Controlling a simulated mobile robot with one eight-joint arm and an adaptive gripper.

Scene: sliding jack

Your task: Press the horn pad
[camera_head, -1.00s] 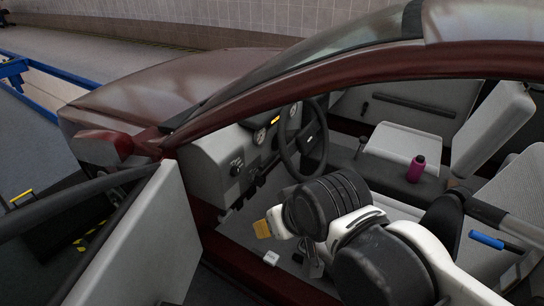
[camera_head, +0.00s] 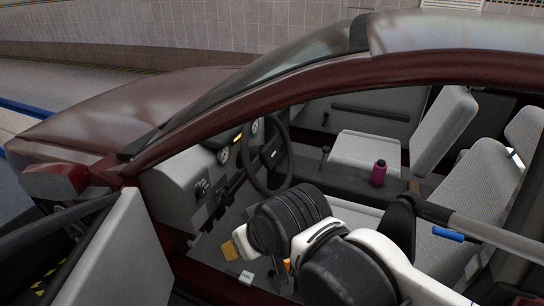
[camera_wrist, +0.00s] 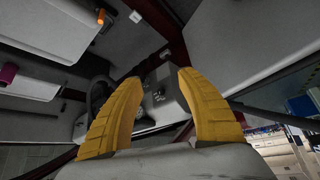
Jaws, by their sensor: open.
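The horn pad (camera_head: 270,153) is the dark hub with a small light mark at the centre of the black steering wheel (camera_head: 289,160), inside the car. Both stand beyond my arm in the head view. My gripper shows in the head view as a yellow finger (camera_head: 230,249) low by the door sill, left of and below the wheel and apart from it. In the wrist view my gripper (camera_wrist: 150,85) has two yellow fingers spread apart with nothing between them. A dark curved part of the wheel (camera_wrist: 97,92) shows behind the left finger. I cannot make out the pad there.
The open door (camera_head: 105,255) stands at left and the red roof pillar (camera_head: 300,88) arches over the opening. The grey dashboard (camera_head: 185,195) is left of the wheel. A magenta bottle (camera_head: 378,174) stands between the seats. A grey bar with a blue grip (camera_head: 447,235) is at right.

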